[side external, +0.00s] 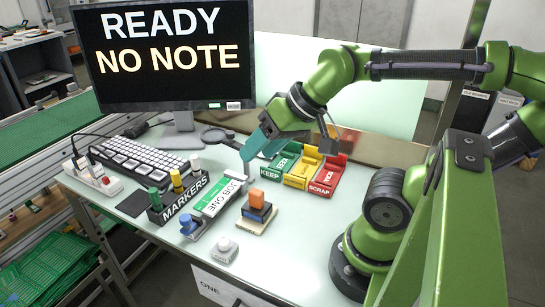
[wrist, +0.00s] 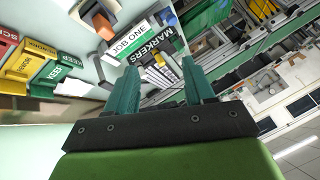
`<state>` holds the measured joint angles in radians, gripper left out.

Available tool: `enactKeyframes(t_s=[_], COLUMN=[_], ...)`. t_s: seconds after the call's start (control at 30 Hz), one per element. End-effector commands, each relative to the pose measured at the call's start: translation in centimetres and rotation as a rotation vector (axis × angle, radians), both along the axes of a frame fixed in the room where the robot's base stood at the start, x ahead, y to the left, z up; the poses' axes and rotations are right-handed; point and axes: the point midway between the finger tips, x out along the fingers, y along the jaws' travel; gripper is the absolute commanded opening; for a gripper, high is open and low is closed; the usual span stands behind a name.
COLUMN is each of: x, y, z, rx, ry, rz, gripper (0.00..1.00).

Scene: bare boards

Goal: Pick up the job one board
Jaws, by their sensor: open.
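The white strip lettered JOB ONE (side external: 229,196) lies on the bench, with a green part along its left side. It also shows in the wrist view (wrist: 130,36), beyond my fingers. I cannot tell whether the green part is the board itself or part of a holder. My gripper (side external: 250,154) is above the bench, just behind the far end of the JOB ONE piece. In the wrist view my gripper (wrist: 160,67) has its two teal fingers wide apart, with nothing held between them.
The black MARKERS rack (side external: 182,205) with upright markers stands left of JOB ONE. A stack with an orange block (side external: 257,197) stands to the right. KEEP (side external: 272,170) and SCRAP (side external: 322,187) trays sit behind, with a yellow one between. The monitor (side external: 165,55) reads READY NO NOTE.

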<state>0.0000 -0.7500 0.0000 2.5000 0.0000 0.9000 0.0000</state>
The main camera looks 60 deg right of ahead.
Motion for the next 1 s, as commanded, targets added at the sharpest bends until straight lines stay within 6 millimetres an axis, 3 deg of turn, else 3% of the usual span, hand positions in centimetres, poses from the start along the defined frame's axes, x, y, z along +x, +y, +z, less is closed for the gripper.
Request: enactKeyframes(t_s=[0.1, 0.4, 0.63, 0.77, 0.87, 1.0], x=[0.0, 0.0, 0.0, 0.4, 2.1, 5.8], y=[0.0, 0.0, 0.0, 0.1, -0.2, -1.0], z=[0.0, 0.0, 0.0, -1.0, -1.5, -2.0], rx=[0.0, 0.0, 0.0, 0.002, 0.0, 0.035], ry=[0.0, 0.0, 0.001, 0.048, 0.108, 0.254], rz=[0.0, 0.0, 0.0, 0.003, 0.0, -0.099], gripper=[0.53, 0.96, 0.96, 0.96, 0.96, 0.96])
